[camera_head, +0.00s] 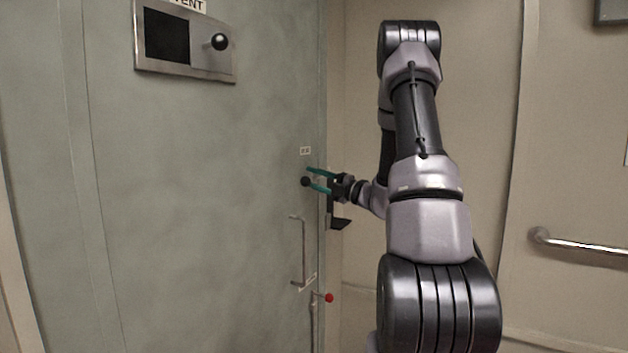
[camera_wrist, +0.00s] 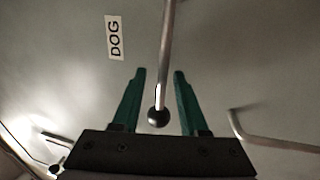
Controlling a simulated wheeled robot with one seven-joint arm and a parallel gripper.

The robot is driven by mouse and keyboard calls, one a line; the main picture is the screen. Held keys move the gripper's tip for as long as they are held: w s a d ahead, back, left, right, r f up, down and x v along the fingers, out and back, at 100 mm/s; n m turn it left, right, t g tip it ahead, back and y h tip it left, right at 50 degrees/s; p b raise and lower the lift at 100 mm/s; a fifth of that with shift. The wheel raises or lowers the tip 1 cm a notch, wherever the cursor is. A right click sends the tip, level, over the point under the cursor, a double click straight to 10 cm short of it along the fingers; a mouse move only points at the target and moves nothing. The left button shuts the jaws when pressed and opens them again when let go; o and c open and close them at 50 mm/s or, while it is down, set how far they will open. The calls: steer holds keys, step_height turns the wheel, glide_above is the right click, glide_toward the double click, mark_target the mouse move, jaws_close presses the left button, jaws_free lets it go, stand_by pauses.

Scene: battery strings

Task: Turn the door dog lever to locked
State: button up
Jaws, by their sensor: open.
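The door dog lever shows in the wrist view as a metal rod (camera_wrist: 166,50) ending in a black ball knob (camera_wrist: 157,117). In the head view a black ball (camera_head: 305,181) shows at my fingertips, near the door's right edge. My gripper (camera_head: 311,178) is open, its teal fingers either side of the lever in the wrist view (camera_wrist: 159,75). The ball sits between the fingers near their base; I cannot tell whether either finger touches it. A DOG label (camera_wrist: 115,37) is on the door beside the rod. The lever's pivot is out of the wrist view.
The grey-green door (camera_head: 200,200) has a vertical pull handle (camera_head: 302,250) below my gripper. A red-knobbed lever (camera_head: 329,297) is lower at the door edge. A vent panel (camera_head: 186,40) with a black knob is upper left. A wall rail (camera_head: 575,245) is on the right.

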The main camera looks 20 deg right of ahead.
steer(key=shift+s, duration=0.1)
steer(key=v, duration=1)
steer(key=shift+s+d, duration=0.2)
steer(key=shift+d, duration=0.05)
steer(key=shift+f, duration=0.1)
steer(key=s+a+r+n+g, duration=0.2)
steer(key=s+a+n+g, duration=0.5)
steer(key=a+n, duration=0.35)
steer(key=s+a+r+n+g, duration=0.2)
steer(key=s+a+n+g, duration=0.5)
steer(key=a+n, duration=0.4)
steer(key=s+d+r+n+t+h, duration=0.2)
steer(key=s+n+h, duration=0.2)
steer(key=n, duration=0.6)
steer(key=s+d+r+n+t+h, duration=0.2)
steer(key=n+h, duration=0.4)
steer(key=n, duration=0.5)
steer(key=shift+s+d+r+t, duration=0.2)
steer(key=shift+s+r+t, duration=0.5)
steer(key=shift+s, duration=0.45)
